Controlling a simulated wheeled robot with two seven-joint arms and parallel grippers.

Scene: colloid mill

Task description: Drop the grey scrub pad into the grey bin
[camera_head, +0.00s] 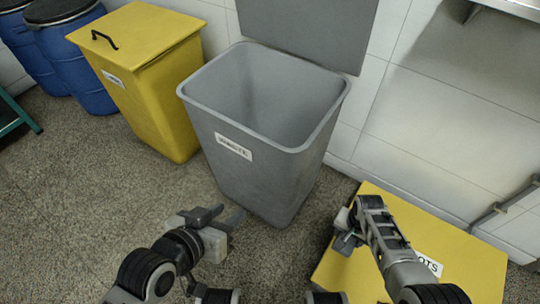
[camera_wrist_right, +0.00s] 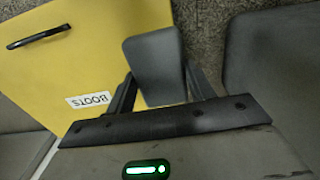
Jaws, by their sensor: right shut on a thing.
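The grey bin (camera_head: 238,165) stands upright in the middle of the head view, with its lid (camera_head: 310,30) raised against the wall and a white label on its front. My right gripper (camera_head: 345,238) is right of and in front of the bin, over a yellow lid. In the right wrist view the right gripper (camera_wrist_right: 162,92) is shut on the grey scrub pad (camera_wrist_right: 155,60), a dark flat piece between its fingers. I cannot make out the pad in the head view. My left gripper (camera_head: 222,214) is open and looks empty, in front of the bin.
A yellow bin (camera_head: 150,95) with a shut lid stands left of the grey bin. Blue drums (camera_head: 75,60) are at the far left. A yellow lid marked BOOTS (camera_head: 460,250) lies below my right arm; it also shows in the right wrist view (camera_wrist_right: 60,75). The tiled wall is behind.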

